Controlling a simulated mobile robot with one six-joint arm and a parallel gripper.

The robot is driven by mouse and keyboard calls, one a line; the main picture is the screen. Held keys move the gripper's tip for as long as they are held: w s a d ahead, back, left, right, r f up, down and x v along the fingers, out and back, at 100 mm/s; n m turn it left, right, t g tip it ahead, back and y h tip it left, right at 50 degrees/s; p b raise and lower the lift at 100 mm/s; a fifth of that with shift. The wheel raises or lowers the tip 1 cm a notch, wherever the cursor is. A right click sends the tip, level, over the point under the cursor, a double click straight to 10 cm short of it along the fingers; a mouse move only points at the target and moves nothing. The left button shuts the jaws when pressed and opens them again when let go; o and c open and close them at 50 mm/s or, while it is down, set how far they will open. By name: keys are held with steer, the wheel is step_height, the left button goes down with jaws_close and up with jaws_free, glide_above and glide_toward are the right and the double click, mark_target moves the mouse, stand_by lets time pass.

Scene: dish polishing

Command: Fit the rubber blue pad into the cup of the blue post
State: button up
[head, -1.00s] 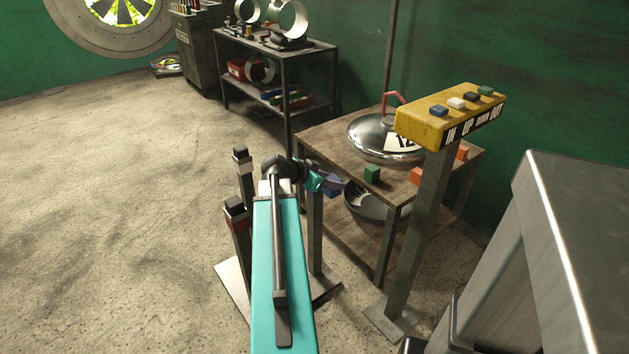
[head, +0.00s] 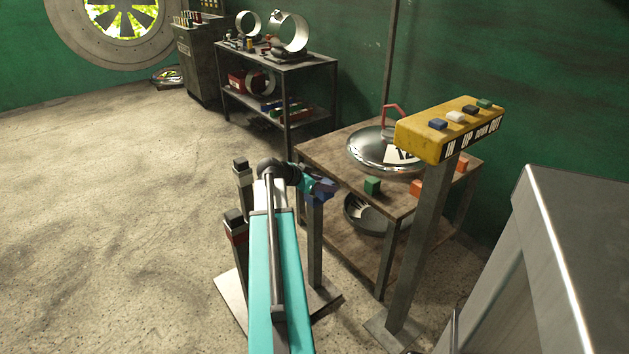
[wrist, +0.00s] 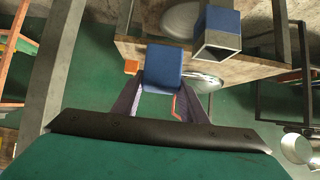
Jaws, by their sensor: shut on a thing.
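My gripper (wrist: 162,82) is shut on the rubber blue pad (wrist: 163,66), which sits between its two fingertips in the wrist view. The blue post (wrist: 221,20) shows to the right of the pad there, with a blue band and a square grey cup (wrist: 217,42) at its end. The pad and the cup appear apart in that view; their gap in depth is unclear. In the head view my gripper (head: 320,184) is at the top of the post (head: 315,245), and the pad is hard to tell from the post's blue band.
Two other posts (head: 242,185) (head: 235,228) stand just left of my arm. A wooden table (head: 330,150) behind bears a polished dish (head: 372,152), a green block (head: 372,186) and orange blocks (head: 461,164). A yellow button box (head: 437,130) stands on a column at the right.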

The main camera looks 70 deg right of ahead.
steer(key=shift+w+d+f, duration=0.25)
steer(key=shift+w+d, duration=1.35)
steer(key=shift+d, duration=0.25)
steer(key=shift+w+d+f, duration=0.2)
steer(key=shift+w+d, duration=1.4)
steer(key=shift+d, duration=0.25)
steer(key=shift+f, duration=1.75)
steer(key=shift+f+b, duration=0.4)
